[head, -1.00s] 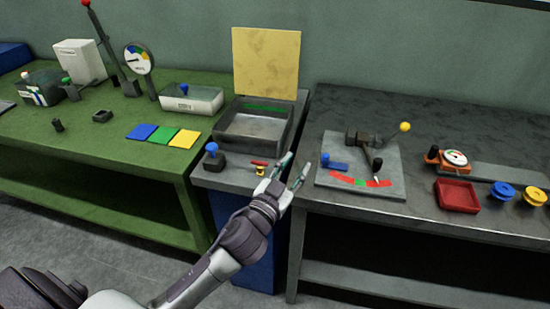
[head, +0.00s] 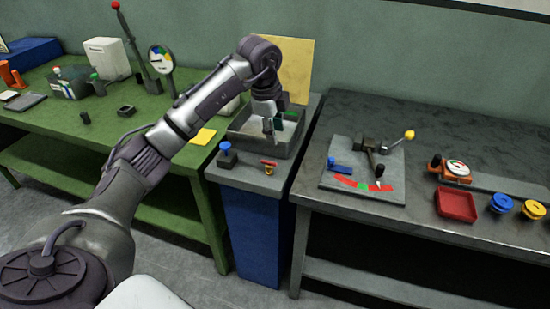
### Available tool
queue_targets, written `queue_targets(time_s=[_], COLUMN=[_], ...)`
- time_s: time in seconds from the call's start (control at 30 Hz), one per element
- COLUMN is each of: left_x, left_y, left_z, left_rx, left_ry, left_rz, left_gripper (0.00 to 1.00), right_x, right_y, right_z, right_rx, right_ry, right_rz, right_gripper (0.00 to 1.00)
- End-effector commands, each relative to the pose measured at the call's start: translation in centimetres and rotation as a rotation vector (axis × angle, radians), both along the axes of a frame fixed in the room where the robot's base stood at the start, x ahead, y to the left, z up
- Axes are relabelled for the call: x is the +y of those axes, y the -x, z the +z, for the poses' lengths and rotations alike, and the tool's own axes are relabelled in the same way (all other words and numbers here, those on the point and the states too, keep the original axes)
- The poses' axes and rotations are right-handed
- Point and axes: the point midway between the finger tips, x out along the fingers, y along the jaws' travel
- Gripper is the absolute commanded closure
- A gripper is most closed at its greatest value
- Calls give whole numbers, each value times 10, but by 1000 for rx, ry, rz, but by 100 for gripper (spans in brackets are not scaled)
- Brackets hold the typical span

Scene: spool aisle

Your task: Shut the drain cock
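The drain cock (head: 268,165), a small fitting with a red handle and a yellowish body, sits at the front of the grey stand, below the metal basin (head: 247,142). Its red handle lies roughly crosswise in the head view. My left gripper (head: 272,130) points down over the basin's front part, above and apart from the cock. Its fingers look spread with nothing between them, though they are small and seen partly edge-on. My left arm hides part of the basin and the yellow panel. My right gripper is not in view.
A blue-knobbed device (head: 227,156) stands just left of the cock. A yellow panel (head: 296,68) rises behind the basin. The right bench holds a lever plate (head: 335,190), a red tray (head: 456,205) and spools. The green bench (head: 60,135) is at left.

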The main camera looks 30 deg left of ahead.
Motion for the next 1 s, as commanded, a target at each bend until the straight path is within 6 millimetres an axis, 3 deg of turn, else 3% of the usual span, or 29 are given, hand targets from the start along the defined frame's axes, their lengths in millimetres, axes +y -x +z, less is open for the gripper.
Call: queue_targets(time_s=[0.1, 0.23, 0.7, 1.0], left_x=[22, 24, 27, 28], left_y=[5, 5, -13, -19], left_z=[8, -3, -95, -124], left_rx=[33, 41, 40, 37], left_ry=[-57, -63, -60, -60], left_rz=[84, 95, 88, 87], left_gripper=[63, 63, 63, 63], right_x=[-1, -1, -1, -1], right_y=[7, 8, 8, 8], right_z=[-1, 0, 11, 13], right_rx=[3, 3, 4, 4], right_ry=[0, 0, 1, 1], right_rz=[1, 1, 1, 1], right_gripper=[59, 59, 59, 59])
